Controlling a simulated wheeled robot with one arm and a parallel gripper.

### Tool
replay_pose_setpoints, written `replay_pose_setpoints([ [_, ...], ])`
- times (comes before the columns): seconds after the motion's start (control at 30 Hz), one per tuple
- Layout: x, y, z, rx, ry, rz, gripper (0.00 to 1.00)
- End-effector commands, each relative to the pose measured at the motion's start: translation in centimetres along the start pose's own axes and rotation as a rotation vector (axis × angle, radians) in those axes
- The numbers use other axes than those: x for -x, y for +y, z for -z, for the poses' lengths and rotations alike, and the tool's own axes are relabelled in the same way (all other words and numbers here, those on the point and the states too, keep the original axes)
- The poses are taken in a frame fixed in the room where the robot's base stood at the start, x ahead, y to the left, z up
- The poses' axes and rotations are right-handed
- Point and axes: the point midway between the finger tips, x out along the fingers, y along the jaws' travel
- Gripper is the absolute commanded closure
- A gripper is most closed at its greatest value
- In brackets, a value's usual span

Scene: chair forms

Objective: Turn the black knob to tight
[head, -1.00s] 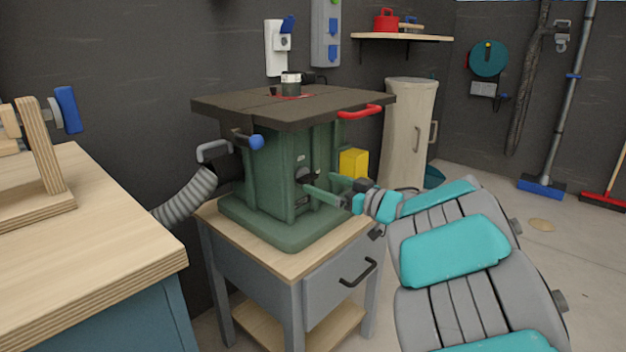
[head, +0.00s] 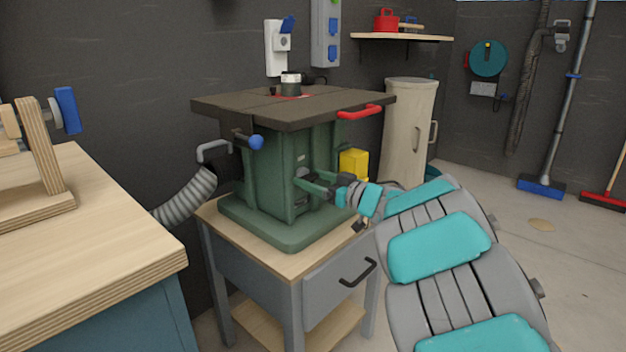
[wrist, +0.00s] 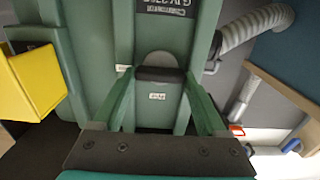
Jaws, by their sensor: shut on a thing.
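The black knob (wrist: 160,74) shows in the wrist view as a dark bar in front of a grey disc on the green machine body (wrist: 98,45). My gripper (wrist: 161,79) has its two green fingers at the bar's two ends, shut on it. A small white label (wrist: 157,97) sits just below the knob and another (wrist: 122,68) to its left; I cannot read either. In the head view my gripper (head: 308,183) reaches the front of the green machine (head: 270,170) from the right, and the fingers largely hide the knob.
The machine stands on a grey cabinet with a drawer (head: 325,283). A yellow box (head: 353,163) is on the machine's right side, a red handle (head: 360,112) above it. A grey hose (head: 187,195) leaves at left. A wooden workbench (head: 110,250) fills the left foreground.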

Motion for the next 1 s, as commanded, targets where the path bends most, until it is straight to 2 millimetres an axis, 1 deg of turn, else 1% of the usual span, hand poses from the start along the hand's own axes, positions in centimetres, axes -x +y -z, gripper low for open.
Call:
replay_pose_setpoints([
  [0.03,0.01,0.00,0.00,0.000,0.000,0.000,0.43],
  [0.37,0.01,0.00,0.00,0.000,0.000,0.000,0.80],
  [0.67,0.03,-0.01,-0.03,0.036,0.000,0.000,0.81],
  [0.87,0.03,-0.09,-0.12,0.141,-0.002,0.001,0.81],
  [1.0,0.03,-0.15,-0.08,0.255,0.001,0.000,0.81],
])
